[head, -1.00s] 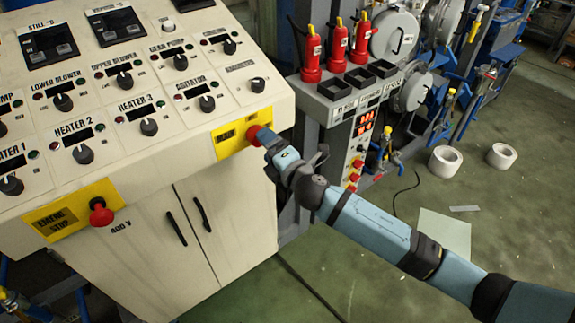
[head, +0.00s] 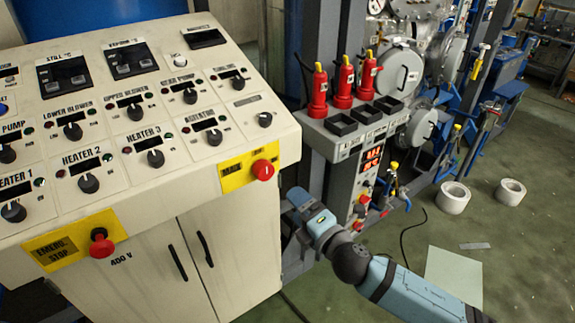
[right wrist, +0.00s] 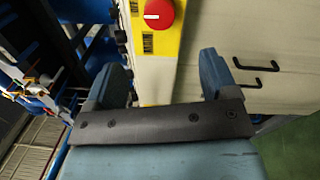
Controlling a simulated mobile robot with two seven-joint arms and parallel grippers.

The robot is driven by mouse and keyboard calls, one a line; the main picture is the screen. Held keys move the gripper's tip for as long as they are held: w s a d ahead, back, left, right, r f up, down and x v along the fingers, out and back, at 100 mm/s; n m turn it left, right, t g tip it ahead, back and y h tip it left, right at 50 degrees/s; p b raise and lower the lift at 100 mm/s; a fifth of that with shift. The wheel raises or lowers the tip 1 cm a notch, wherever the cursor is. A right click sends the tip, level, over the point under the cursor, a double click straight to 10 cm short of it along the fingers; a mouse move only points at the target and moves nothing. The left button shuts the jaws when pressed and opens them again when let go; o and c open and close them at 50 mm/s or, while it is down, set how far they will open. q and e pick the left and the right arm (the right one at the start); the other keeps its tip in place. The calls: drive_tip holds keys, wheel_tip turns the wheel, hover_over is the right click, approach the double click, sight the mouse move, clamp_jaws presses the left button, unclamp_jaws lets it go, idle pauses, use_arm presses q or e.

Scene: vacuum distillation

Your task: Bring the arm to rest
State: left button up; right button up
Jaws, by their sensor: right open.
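My right gripper (head: 292,212) is in the head view beside the right front corner of the control cabinet, below the red main switch knob (head: 263,170) on its yellow plate. The gripper is apart from the knob. In the right wrist view the two fingers of my right gripper (right wrist: 165,80) stand wide apart with nothing between them. The red knob (right wrist: 159,13) shows beyond them at the top of that view. My left gripper is not in view.
The cream control cabinet (head: 150,220) fills the left, with a red emergency stop button (head: 102,243) at its front. Red bottles (head: 343,85) stand on a grey rack at the back. White rolls (head: 453,197) lie on the open green floor at the right.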

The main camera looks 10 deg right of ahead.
use_arm(q)
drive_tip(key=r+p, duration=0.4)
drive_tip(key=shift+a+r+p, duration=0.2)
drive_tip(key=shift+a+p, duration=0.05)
drive_tip(key=shift+p, duration=0.1)
use_arm(e)
drive_tip(key=s+d+f+m+g+h, duration=0.2)
drive_tip(key=s+d+f+m, duration=0.3)
drive_tip(key=s+f+m, duration=0.5)
drive_tip(key=s+d+f+m+g+h, duration=0.3)
drive_tip(key=s+d+f+m, duration=0.2)
drive_tip(key=s+f+m, duration=0.5)
drive_tip(key=s+m, duration=0.3)
drive_tip(key=shift+s, duration=0.2)
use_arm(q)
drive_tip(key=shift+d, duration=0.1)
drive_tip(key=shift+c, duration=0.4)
